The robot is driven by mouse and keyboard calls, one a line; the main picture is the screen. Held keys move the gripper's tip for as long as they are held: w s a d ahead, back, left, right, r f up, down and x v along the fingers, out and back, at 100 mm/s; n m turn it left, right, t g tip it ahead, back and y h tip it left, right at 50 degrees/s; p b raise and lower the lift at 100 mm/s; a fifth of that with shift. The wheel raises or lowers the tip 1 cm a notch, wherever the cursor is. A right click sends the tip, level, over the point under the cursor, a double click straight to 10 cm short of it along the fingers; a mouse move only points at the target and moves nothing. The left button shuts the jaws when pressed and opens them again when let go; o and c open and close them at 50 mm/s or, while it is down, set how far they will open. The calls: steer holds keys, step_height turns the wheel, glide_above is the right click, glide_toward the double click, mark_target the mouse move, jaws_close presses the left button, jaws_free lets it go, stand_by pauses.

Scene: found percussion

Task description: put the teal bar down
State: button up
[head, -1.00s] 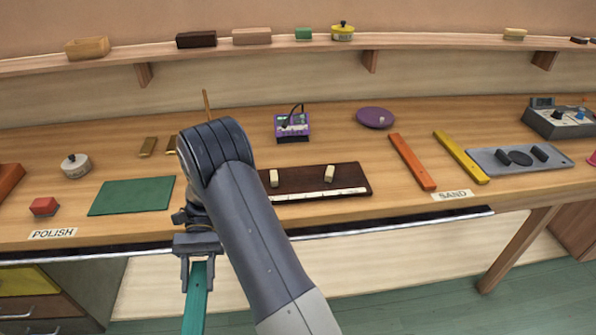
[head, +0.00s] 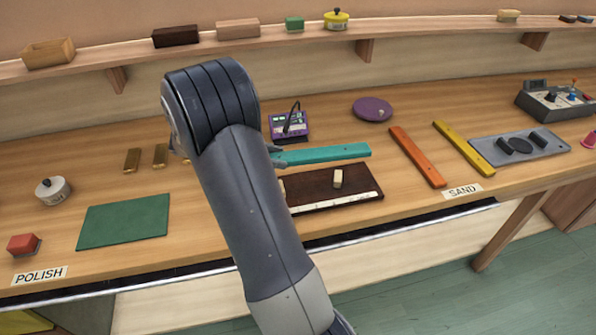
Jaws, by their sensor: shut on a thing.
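The teal bar (head: 325,154) extends to the right from behind my arm, roughly level, just behind the dark brown board (head: 305,193). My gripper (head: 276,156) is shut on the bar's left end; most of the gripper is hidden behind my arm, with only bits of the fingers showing. I cannot tell whether the bar touches the bench or hangs a little above it. One cream block (head: 337,178) shows on the brown board; the board's left end is hidden by my arm.
A purple device (head: 289,125) stands just behind the bar, and a purple disc (head: 372,109) lies behind and right. Orange (head: 417,157) and yellow (head: 463,149) bars lie to the right. A green mat (head: 124,221) and brass pieces (head: 132,160) are on the left.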

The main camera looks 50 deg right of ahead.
steer(key=shift+w+d+r+n+t, duration=0.3)
steer(key=shift+w+d+r, duration=0.05)
steer(key=shift+r, duration=0.05)
steer(key=shift+d+f, duration=0.1)
steer(key=shift+f, duration=0.2)
step_height(320, 180, down, 9)
steer(key=shift+w+p, duration=0.1)
steer(key=shift+p, duration=0.5)
steer(key=shift+f+b, duration=0.45)
steer(key=shift+f, duration=0.15)
steer(key=o, duration=1.1)
steer(key=shift+r, duration=0.1)
